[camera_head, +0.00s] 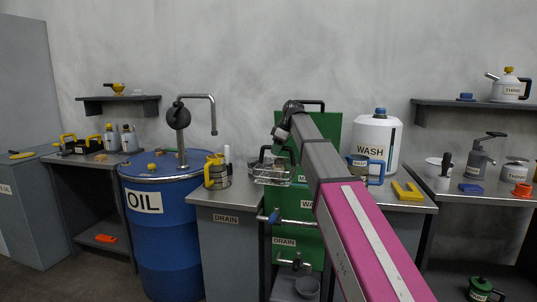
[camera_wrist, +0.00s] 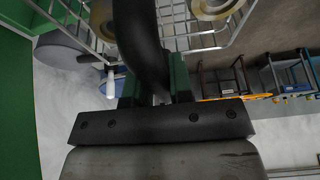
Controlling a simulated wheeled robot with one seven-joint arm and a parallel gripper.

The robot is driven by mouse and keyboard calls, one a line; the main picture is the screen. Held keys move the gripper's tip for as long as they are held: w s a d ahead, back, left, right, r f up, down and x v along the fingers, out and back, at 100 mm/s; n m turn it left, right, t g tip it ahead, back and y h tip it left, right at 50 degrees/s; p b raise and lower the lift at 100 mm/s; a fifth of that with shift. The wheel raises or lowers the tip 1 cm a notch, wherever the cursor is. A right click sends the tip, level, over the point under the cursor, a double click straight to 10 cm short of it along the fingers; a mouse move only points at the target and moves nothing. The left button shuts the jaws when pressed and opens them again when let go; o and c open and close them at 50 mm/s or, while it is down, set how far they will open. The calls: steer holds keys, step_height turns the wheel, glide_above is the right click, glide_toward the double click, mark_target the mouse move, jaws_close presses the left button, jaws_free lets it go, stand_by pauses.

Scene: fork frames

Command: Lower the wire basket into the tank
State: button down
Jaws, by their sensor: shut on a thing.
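My gripper (camera_wrist: 155,88) is shut on the dark curved handle (camera_wrist: 142,30) of the wire basket (camera_wrist: 205,42) in the wrist view. Round metal parts (camera_wrist: 212,8) lie in the basket. In the head view the basket (camera_head: 272,176) hangs below the end of my arm, in front of the green tank (camera_head: 290,216) and near the bench top's edge. It looks about level. A green upright panel (camera_head: 330,125), seemingly the tank's raised lid, stands behind my arm. My arm hides much of the tank and its opening, so I cannot tell whether the basket is over it.
A blue oil drum (camera_head: 160,235) with a pump is further left. A white wash container (camera_head: 376,143), a blue-handled jug (camera_head: 366,170) and a yellow piece (camera_head: 407,192) are on the right.

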steer(key=w+d, duration=1.3)
stand_by(0.9)
step_height(320, 180, down, 15)
stand_by(3.1)
steer(key=shift+f, duration=0.8)
stand_by(1.1)
